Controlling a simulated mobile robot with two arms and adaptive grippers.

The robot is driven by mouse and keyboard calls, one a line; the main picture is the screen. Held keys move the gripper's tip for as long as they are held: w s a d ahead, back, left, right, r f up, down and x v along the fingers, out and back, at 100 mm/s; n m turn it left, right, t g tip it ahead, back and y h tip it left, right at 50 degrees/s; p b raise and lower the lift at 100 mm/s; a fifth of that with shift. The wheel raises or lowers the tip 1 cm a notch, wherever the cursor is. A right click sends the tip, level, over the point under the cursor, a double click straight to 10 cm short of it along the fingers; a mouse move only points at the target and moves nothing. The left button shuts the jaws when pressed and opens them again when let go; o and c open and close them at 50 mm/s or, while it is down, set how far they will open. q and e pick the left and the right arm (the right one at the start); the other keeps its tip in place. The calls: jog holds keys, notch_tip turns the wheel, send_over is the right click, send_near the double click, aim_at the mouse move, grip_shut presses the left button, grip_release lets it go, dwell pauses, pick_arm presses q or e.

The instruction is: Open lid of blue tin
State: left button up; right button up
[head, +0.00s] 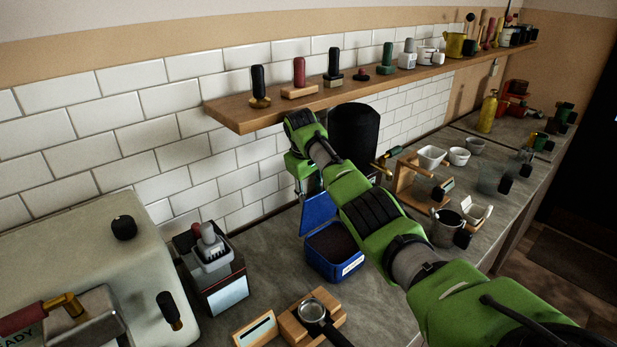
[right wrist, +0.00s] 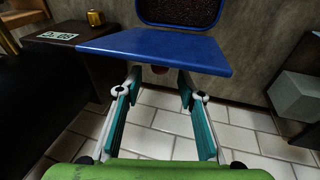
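The blue tin (head: 335,265) stands on the counter, with dark contents showing in its open top. Its blue lid (head: 318,212) is raised and stands steeply at the back edge of the tin. My right arm reaches over the counter, and its gripper is mostly hidden behind the arm in the head view. In the right wrist view, my right gripper (right wrist: 159,75) has its two teal fingers spread apart. The lid (right wrist: 155,48) lies just beyond the fingertips, with a small brownish knob between them. Whether they touch the lid is unclear. My left gripper is not in view.
A wooden shelf (head: 225,117) with tampers and cups runs along the tiled wall. A black cylinder (head: 355,130) stands behind the arm. A cream machine (head: 60,250) is at left, a wooden stand with a portafilter (head: 312,312) in front. Cups and a wooden rack stand right.

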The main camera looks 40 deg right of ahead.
jog(key=v, duration=0.7)
jog(key=shift+r, duration=0.3)
